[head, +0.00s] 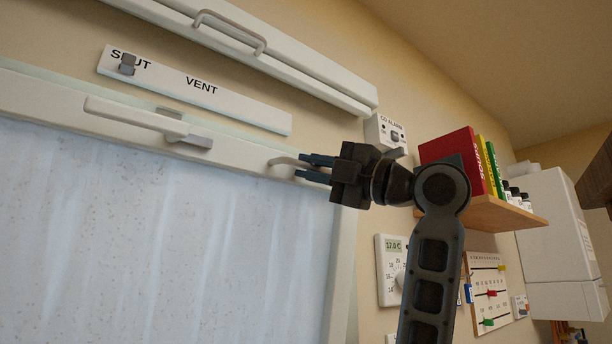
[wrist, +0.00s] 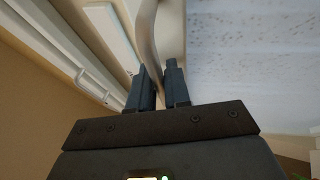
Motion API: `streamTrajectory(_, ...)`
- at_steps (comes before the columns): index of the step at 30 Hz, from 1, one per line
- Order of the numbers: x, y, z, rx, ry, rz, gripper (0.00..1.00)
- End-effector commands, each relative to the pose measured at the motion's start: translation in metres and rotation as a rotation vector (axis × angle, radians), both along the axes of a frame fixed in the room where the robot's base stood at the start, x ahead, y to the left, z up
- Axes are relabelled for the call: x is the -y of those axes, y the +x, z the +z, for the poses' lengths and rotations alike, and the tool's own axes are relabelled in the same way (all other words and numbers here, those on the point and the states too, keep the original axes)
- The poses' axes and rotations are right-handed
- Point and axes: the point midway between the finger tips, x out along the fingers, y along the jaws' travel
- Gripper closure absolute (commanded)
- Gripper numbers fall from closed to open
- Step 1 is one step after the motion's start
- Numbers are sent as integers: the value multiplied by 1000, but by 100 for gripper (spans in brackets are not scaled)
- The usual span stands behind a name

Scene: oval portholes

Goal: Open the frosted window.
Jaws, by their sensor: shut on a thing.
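The frosted window (head: 160,235) fills the lower left of the head view, its speckled pale pane in a white frame. A curved grey-beige handle (head: 285,161) projects from the right part of its top rail. My gripper (head: 315,167) is shut on this handle; in the wrist view the handle (wrist: 149,40) runs down between the fingers (wrist: 160,88), which hide its end. A white lever (head: 135,115) lies along the top rail, with a grey piece (head: 197,141) by its right end. I cannot tell whether the window stands ajar.
Above is a SHUT/VENT strip (head: 245,112), its grey slider (head: 127,65) at SHUT. Higher is a white panel (head: 310,82) with a bar handle (head: 235,32). Right are a CO alarm (head: 385,133), thermostat (head: 390,270) and wooden shelf (head: 500,212) with books (head: 447,157).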

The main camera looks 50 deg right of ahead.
Motion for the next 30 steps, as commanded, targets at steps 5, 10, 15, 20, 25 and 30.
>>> streamTrajectory(5,1,1,-1,-5,3,-2,100)
streamTrajectory(10,1,1,-1,-4,2,-1,77)
streamTrajectory(15,1,-1,-1,-3,1,-2,77)
streamTrajectory(20,4,-18,-9,-2,1,-4,77)
streamTrajectory(25,8,-45,-19,-2,1,-5,77)
streamTrajectory(30,10,-65,-26,-3,1,-3,77)
